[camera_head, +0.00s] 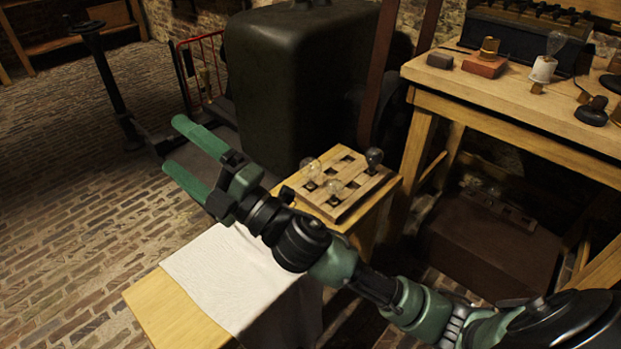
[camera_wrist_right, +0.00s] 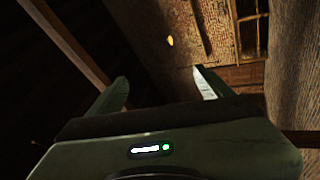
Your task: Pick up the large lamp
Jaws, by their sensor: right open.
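A wooden lamp rack (camera_head: 352,208) with square holes stands on the low table. It holds a clear bulb (camera_head: 310,169) at its left, another clear bulb (camera_head: 334,188) near its front and a dark bulb (camera_head: 374,157) at its right. The left clear bulb looks the bigger of the two clear ones; I cannot tell for sure which is the large lamp. My right gripper (camera_head: 177,146) is open and empty, in the air left of the rack, pointing away from it. The right wrist view shows its spread fingers (camera_wrist_right: 161,88) with no lamp between them. My left gripper is not in view.
A white cloth (camera_head: 225,275) covers part of the low table (camera_head: 165,310). A big dark green casing (camera_head: 295,85) stands behind the rack. The workbench (camera_head: 500,93) at right bears a bulb on a white holder (camera_head: 543,69) and a reddish block (camera_head: 484,66).

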